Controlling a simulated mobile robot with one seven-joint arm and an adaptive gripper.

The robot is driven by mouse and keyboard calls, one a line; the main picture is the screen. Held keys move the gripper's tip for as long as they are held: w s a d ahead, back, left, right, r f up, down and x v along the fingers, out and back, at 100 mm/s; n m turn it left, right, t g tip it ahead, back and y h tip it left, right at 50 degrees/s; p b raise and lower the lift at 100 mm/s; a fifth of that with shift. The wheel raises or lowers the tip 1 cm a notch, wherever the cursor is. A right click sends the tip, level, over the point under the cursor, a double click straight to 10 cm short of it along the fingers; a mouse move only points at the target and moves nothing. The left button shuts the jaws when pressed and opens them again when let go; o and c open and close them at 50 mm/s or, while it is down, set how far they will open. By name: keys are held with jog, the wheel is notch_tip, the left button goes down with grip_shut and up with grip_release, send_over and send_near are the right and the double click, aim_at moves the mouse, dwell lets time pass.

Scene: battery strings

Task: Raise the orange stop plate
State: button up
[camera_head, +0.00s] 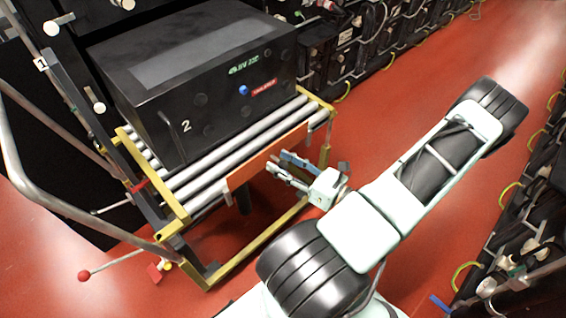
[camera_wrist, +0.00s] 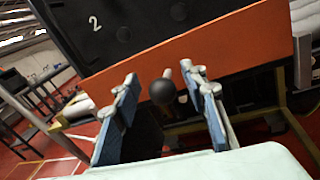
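The orange stop plate (camera_head: 262,159) stands along the near edge of the roller cart, in front of the black battery (camera_head: 205,75). In the wrist view the plate (camera_wrist: 205,48) runs tilted across the upper part, just below the battery's face. A round black knob (camera_wrist: 162,92) shows below the plate, on a short light rod. My gripper (camera_head: 277,163) is close to the plate's near side. In the wrist view my gripper (camera_wrist: 160,77) is open, its blue-sided fingers apart on either side of the knob. I cannot tell whether either finger touches it.
The cart has steel rollers (camera_head: 205,165) and a yellow frame (camera_head: 262,243). A grey handrail (camera_head: 75,213) and a lever with a red ball (camera_head: 85,275) are at left. Battery racks (camera_head: 365,45) line the back and the right side. Red floor between them is free.

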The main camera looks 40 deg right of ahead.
jog(key=v, duration=1.2)
dwell(0.3)
